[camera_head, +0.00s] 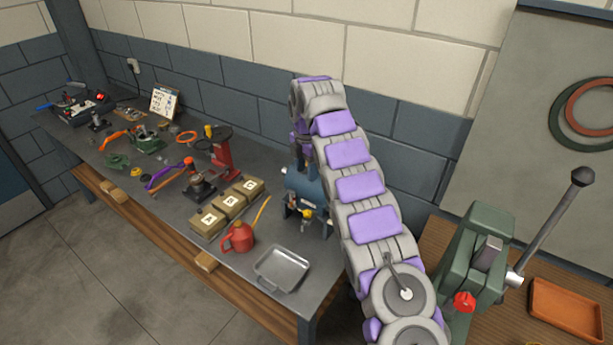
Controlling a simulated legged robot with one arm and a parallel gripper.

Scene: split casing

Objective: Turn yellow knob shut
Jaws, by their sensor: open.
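A small yellow knob (307,213) shows low on the front of a blue tank (302,187) with dark legs. The tank stands at the right part of the long workbench, close to the wall. My purple and grey arm rises from the lower right, bends at the top and hangs down at the tank's back end. My gripper (298,158) is small and dark at the end of it, open, above the tank and apart from the knob. The fingertips are hard to make out. My arm hides the tank's right side.
A metal tray (282,270), a red oil can (238,238) and tan boxes (227,205) stand near the tank on the workbench (318,262). A red stand (222,155) is farther left. A green lever press (475,250) stands at right.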

